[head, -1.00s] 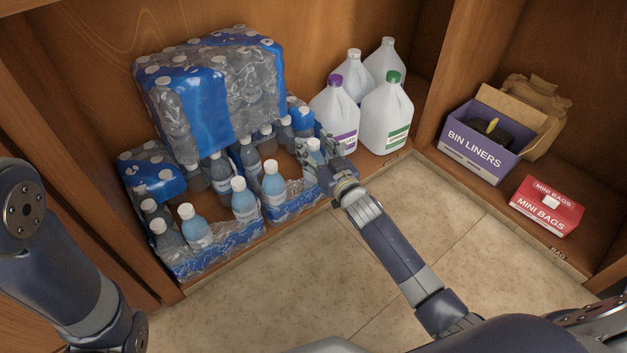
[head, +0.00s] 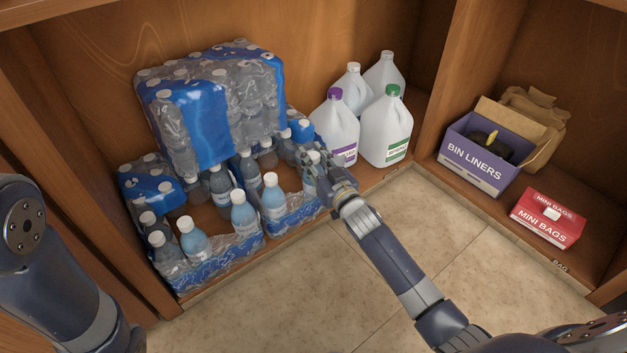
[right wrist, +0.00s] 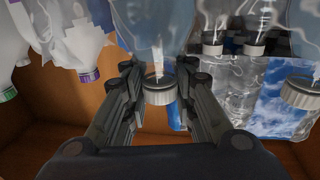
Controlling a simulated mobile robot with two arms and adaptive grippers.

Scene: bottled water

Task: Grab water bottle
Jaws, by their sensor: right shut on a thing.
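My right gripper (head: 322,178) is at the right end of the front row of water bottles. It is shut on a water bottle (head: 313,157) with a white cap, which is partly hidden behind the fingers in the head view. In the right wrist view the fingers (right wrist: 160,92) lie on both sides of the held bottle (right wrist: 160,30), close to its cap. The bottle looks about upright in its pack. Other blue-tinted bottles (head: 273,197) stand in torn open packs (head: 225,262) to the left. Only part of my left arm shows; its gripper is out of view.
A wrapped pack of bottles (head: 205,115) lies on top of the back rows. White jugs (head: 386,135) stand close to the right of my gripper. A bin liners box (head: 472,165) and a red mini bags box (head: 546,218) sit farther right. The tiled floor (head: 330,265) in front is clear.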

